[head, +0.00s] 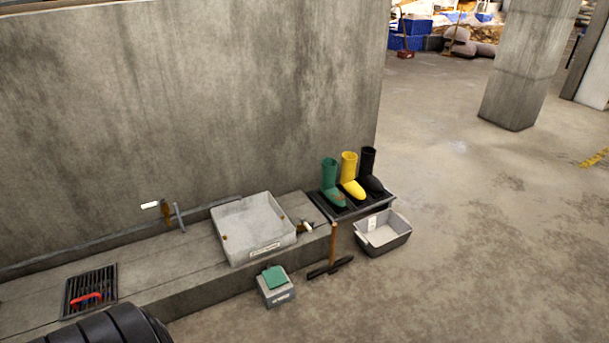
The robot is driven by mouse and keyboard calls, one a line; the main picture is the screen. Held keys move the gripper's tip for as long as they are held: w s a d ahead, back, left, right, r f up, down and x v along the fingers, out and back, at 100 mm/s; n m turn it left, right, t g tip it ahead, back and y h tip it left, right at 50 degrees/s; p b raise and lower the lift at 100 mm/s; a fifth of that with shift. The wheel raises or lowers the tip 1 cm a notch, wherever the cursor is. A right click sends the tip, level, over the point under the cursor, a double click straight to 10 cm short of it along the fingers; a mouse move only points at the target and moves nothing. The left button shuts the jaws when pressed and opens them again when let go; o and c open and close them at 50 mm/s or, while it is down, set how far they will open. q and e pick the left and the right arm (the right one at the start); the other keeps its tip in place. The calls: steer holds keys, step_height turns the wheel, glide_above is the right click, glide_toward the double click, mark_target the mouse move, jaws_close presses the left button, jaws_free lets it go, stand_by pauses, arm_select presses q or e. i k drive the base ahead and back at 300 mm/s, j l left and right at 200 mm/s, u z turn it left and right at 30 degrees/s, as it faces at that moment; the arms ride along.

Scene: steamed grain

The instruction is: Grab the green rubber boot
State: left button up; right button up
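The green rubber boot (331,182) stands upright on a dark tray (350,211) at the right end of the low concrete ledge. It is the leftmost of three boots, with a yellow boot (350,175) and a black boot (369,171) beside it to the right. Its toe points toward the front right, and a brownish patch shows near the toe. Neither of my grippers shows in the head view. A black ribbed part at the bottom left edge looks like part of my own arm, far from the boots.
A grey bin (252,229) sits on the ledge (185,262), left of the boots. On the floor in front are a small box with a green top (275,285), a wooden-handled tool (332,250) and a grey tub (383,233). The floor at right is clear up to a pillar (522,70).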

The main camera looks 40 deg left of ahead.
mark_target(332, 195)
steer(key=u, duration=1.05)
